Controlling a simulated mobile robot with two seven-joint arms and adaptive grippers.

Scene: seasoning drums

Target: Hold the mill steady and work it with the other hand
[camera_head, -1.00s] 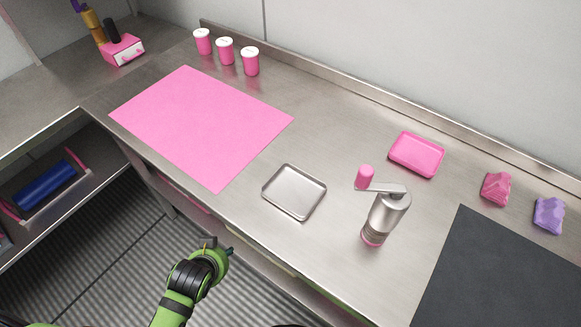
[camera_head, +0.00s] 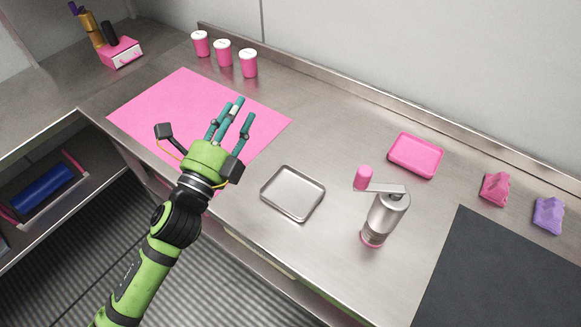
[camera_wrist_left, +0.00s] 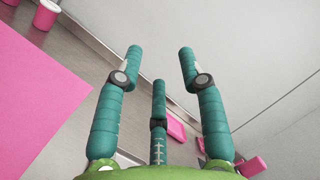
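The mill (camera_head: 383,216) stands upright on the steel counter, right of the small metal tray. Its crank arm points left and ends in a pink knob (camera_head: 363,177). My left gripper (camera_head: 233,112) is open and empty above the right part of the pink mat, well left of the mill. In the left wrist view its teal fingers (camera_wrist_left: 159,75) are spread with nothing between them. A pink knob (camera_wrist_left: 252,166) shows low at the right of that view. My right gripper is not in view.
A metal tray (camera_head: 272,184) lies between my left gripper and the mill. The pink mat (camera_head: 150,110) is left. Pink shakers (camera_head: 223,53) stand at the back. A pink tray (camera_head: 415,172), pink sponge (camera_head: 495,187), purple sponge (camera_head: 548,216) and dark mat (camera_head: 500,275) are right.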

